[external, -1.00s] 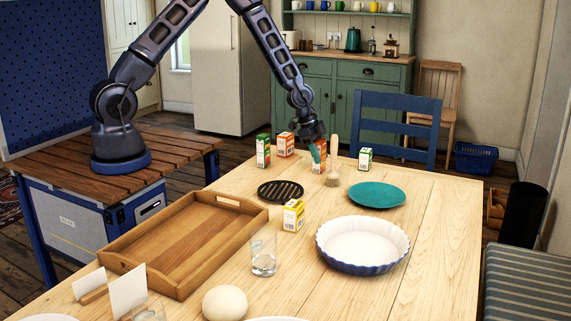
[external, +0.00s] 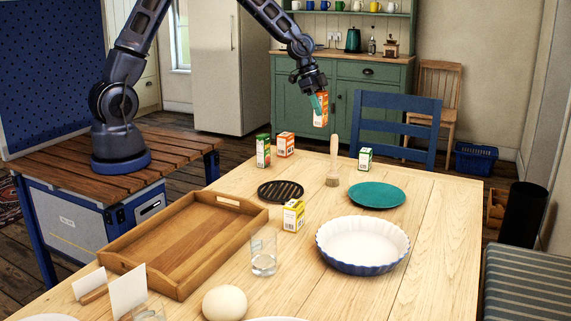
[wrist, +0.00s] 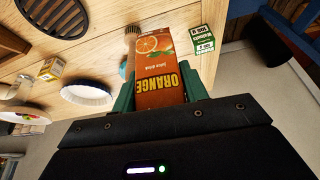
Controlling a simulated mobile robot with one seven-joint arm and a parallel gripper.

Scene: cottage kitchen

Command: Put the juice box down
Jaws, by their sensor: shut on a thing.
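An orange juice box (external: 321,110) is held in my gripper (external: 317,98), raised above the far side of the wooden table (external: 420,225). In the wrist view the juice box (wrist: 160,68) sits between the two green fingers of my gripper (wrist: 158,92), its "ORANGE" lettering upside down. The fingers are shut on its sides. The box looks upright in the external view and is clear of the tabletop.
Other small cartons stand nearby: a green one (external: 263,151), an orange one (external: 285,145), a green-white one (external: 365,159) and a yellow one (external: 293,215). A brush (external: 333,165), black trivet (external: 281,190), teal plate (external: 377,194), pie dish (external: 362,265), glass (external: 263,254) and tray (external: 140,277) share the table.

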